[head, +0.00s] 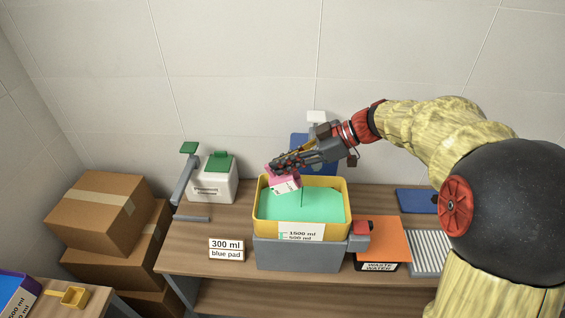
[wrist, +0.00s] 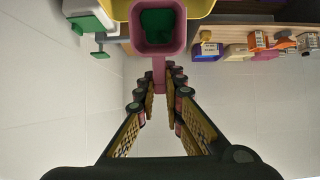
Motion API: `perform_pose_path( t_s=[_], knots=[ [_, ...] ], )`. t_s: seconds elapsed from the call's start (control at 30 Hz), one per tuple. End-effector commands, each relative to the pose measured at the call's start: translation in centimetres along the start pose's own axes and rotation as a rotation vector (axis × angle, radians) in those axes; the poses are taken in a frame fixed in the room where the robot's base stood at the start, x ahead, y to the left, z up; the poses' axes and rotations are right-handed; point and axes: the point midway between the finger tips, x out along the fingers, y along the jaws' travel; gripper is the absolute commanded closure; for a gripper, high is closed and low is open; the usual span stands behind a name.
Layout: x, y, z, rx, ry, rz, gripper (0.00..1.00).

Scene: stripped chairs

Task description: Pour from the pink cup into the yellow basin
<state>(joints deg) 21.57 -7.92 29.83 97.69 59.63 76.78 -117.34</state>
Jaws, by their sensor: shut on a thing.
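The pink cup (head: 286,181) is held over the left rear part of the yellow basin (head: 348,207) and looks tilted. In the wrist view the cup (wrist: 181,40) shows dark green contents inside. My gripper (head: 277,164) is shut on the cup's handle; its fingers (wrist: 160,82) close around the pink handle in the wrist view. The basin holds a teal-green liquid and carries a front label with 1500 ml and 500 ml marks. A thin dark line shows in the basin below the cup; I cannot tell whether it is a stream. The basin stands on a grey block (head: 300,257).
A sign (head: 227,249) reads 300 ml, blue pad. A blue pad (head: 415,201) lies at the right, near an orange pad (head: 383,238) with a waste water label and a ridged grey rack (head: 428,252). A white container (head: 212,183) with a green lid stands left. Cardboard boxes (head: 100,213) stand further left.

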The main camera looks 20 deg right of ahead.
Motion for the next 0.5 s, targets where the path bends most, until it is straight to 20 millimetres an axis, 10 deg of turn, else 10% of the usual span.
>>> perform_pose_path(
  t_s=[0.5],
  knots=[
    [-0.22,0.00,0.50,0.002,0.053,0.000,1.00]
  ],
)
